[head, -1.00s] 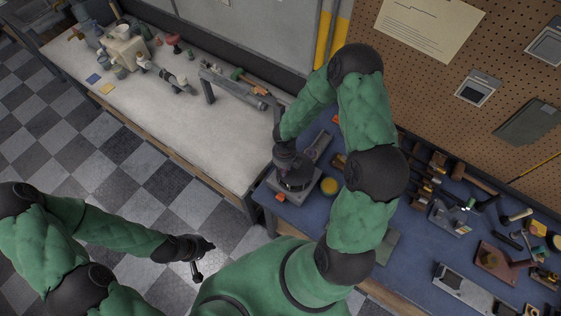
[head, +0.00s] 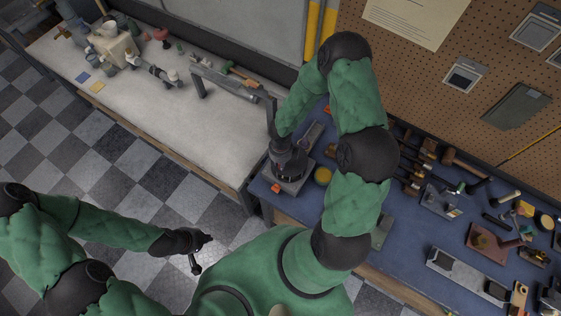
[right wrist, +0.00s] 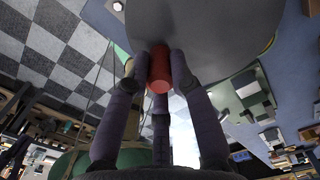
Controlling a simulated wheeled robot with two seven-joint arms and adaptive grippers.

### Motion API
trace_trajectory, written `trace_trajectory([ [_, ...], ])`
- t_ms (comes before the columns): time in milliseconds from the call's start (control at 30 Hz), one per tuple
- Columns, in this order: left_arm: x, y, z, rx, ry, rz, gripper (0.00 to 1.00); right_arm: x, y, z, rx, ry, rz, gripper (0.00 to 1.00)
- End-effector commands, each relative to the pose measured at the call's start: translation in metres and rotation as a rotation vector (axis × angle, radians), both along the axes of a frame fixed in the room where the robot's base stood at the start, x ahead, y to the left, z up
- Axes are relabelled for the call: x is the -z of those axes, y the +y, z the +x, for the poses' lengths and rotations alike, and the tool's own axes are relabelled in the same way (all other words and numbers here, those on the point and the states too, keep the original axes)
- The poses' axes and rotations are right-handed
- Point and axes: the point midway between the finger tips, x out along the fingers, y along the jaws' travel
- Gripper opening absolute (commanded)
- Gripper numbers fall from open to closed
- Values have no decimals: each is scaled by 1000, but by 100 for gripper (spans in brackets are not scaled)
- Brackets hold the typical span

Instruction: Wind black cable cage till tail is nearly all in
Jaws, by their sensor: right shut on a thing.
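In the right wrist view my right gripper (right wrist: 159,68) is shut on a red cylindrical handle (right wrist: 160,82), with fingers on its sides. The handle stands out from a broad dark grey round face (right wrist: 215,32), which looks like the cage's face. In the head view the right gripper reaches down over a dark drain machine on a grey base (head: 289,187) at the blue bench's left end. The hand and forearm hide much of the cage. I cannot make out the cable tail. My left gripper (head: 200,252) hangs empty over the floor, its fingers apart.
A grey-white bench (head: 150,115) stands left of the blue bench (head: 400,225). Several tools crowd the blue bench's right part.

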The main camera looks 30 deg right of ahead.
Motion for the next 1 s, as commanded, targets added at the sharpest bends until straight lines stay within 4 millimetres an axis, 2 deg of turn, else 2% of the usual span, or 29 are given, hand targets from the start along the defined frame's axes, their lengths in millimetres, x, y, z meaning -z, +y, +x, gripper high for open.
trace_trajectory([
  [67,0,0,0,0,0,0,0,0,0,0,1,1,0,0],
  [100,0,0,0,0,0,0,0,0,0,0,1,1,0,29],
  [167,0,0,0,0,0,0,0,0,0,0,1,1,0,46],
  [500,0,0,0,0,0,0,0,-1,0,0,2,0,0,47],
  [633,0,0,0,0,0,0,0,-9,0,0,3,0,-1,47],
  [767,0,0,0,0,0,0,0,-28,0,1,2,-3,-2,47],
  [1000,0,0,0,0,0,0,0,-77,-1,2,3,-4,-3,47],
])
